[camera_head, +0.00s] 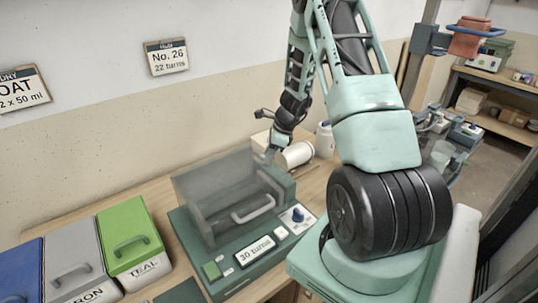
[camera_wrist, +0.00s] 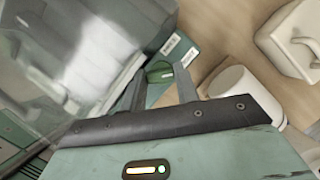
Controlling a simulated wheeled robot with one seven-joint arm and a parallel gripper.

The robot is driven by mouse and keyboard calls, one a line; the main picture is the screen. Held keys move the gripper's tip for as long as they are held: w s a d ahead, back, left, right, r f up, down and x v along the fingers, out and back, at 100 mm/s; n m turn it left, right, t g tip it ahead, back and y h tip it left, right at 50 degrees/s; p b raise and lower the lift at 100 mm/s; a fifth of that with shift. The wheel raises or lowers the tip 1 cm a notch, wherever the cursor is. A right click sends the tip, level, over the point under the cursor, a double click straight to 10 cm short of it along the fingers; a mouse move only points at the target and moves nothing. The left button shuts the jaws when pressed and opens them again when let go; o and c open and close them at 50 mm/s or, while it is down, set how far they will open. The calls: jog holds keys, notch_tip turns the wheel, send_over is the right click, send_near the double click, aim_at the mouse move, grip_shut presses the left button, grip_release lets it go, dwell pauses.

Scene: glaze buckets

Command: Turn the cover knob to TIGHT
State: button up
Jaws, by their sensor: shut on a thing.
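The cover knob (camera_wrist: 159,70) is a small green knob on the machine's green block. In the wrist view it sits between the two fingers of my gripper (camera_wrist: 162,84), which is shut on it. Two small white labels (camera_wrist: 170,45) lie beside the knob, too small to read. In the head view my gripper (camera_head: 270,156) reaches down to the back right of the green machine (camera_head: 240,262). The knob itself is hidden there. The machine's clear cover (camera_head: 205,185) is down over a chamber with a pale handle.
A white cylinder (camera_head: 298,154) and white bottle (camera_head: 325,139) stand close to my gripper. Green (camera_head: 130,238), grey (camera_head: 72,262) and blue (camera_head: 20,272) lidded bins are at left.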

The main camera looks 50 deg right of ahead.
jog(key=o, duration=1)
